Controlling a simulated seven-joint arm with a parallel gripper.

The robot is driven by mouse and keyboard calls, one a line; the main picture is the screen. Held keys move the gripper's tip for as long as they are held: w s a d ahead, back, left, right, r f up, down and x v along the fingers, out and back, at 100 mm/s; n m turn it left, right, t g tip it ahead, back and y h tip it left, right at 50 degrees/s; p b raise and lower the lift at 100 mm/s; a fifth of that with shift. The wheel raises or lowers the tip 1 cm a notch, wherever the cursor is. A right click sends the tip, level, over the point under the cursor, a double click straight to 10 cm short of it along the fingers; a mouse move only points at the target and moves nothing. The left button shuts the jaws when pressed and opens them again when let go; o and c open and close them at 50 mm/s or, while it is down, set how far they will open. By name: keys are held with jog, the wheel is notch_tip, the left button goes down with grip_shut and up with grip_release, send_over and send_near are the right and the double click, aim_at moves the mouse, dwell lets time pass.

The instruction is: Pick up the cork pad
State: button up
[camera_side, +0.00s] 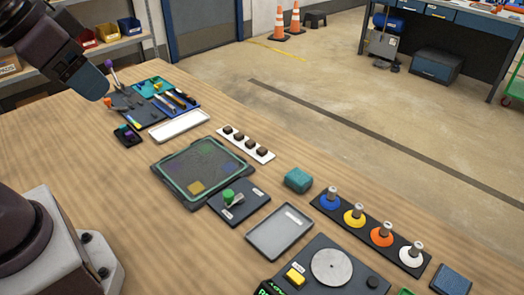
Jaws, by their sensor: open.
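No thing that is plainly cork can be made out. A flat tan-yellow square (195,187) is the nearest match to a cork pad. It lies at the near left part of a dark tray with a green rim (172,188). My gripper (112,84) is at the upper left, at the end of my arm, near the tool tray and well apart from the tan square. It is open, and I see nothing held in it. Its fingers are small and hard to tell from the tools behind.
A tool tray (192,104) with pens lies at the far left. A white tray (179,126), a plate with dark knobs (245,146), a green-knob switch box (237,205), a teal block (298,180), a grey tray (280,232) and a rack of coloured pegs (368,232) crowd the table.

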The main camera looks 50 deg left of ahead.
jog(key=n+g, duration=0.6)
jog(key=n, duration=1.2)
send_over(265, 151)
notch_tip(265, 151, down, 22)
jog(key=f, duration=0.7)
jog(key=shift+w+a, duration=0.1)
jog(key=shift+w, duration=0.15)
jog(key=shift+s+f, duration=0.15)
jog(key=shift+f, duration=1.25)
jog(key=shift+s+f, duration=0.1)
jog(key=shift+f, duration=1.25)
